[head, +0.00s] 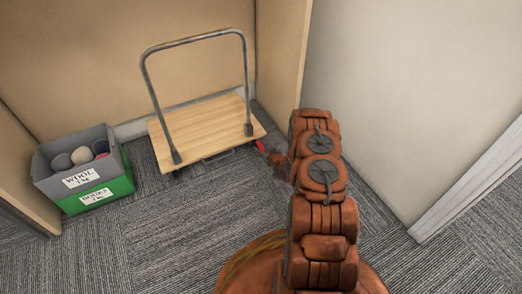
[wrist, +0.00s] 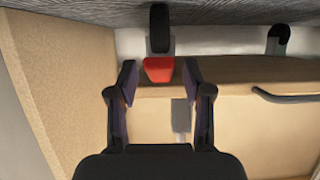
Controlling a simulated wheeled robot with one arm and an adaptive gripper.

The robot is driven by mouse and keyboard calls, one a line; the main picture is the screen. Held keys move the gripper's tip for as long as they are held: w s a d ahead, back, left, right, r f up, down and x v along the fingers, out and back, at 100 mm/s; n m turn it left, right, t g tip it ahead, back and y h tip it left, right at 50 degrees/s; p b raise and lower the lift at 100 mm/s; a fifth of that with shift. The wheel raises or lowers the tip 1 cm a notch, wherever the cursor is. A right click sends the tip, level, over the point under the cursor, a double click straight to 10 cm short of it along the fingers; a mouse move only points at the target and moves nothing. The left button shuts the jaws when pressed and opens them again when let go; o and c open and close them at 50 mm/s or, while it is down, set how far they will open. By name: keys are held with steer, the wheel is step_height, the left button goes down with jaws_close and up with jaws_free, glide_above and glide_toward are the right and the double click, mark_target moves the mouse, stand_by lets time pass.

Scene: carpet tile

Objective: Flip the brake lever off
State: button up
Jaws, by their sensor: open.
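The brake lever (head: 261,146) is a small red tab at the right front corner of a wooden platform trolley (head: 205,125). In the wrist view the red lever (wrist: 159,70) sits next to a black caster wheel (wrist: 159,28), with the picture upside down. My gripper (head: 277,158) is close to the lever's right side in the head view and partly hidden by my arm. In the wrist view my gripper (wrist: 160,80) is open, with one finger on each side of the lever's line. I cannot tell whether the fingers touch it.
The trolley's grey handle (head: 193,38) stands upright. A grey box (head: 70,165) labelled wool and a green box (head: 110,195) labelled books are to its left. Wooden panels enclose the trolley at the back and sides. A white wall (head: 410,90) is on the right.

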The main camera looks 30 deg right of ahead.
steer(key=shift+w+f, duration=0.15)
steer(key=shift+w, duration=0.45)
jaws_close()
stand_by(0.3)
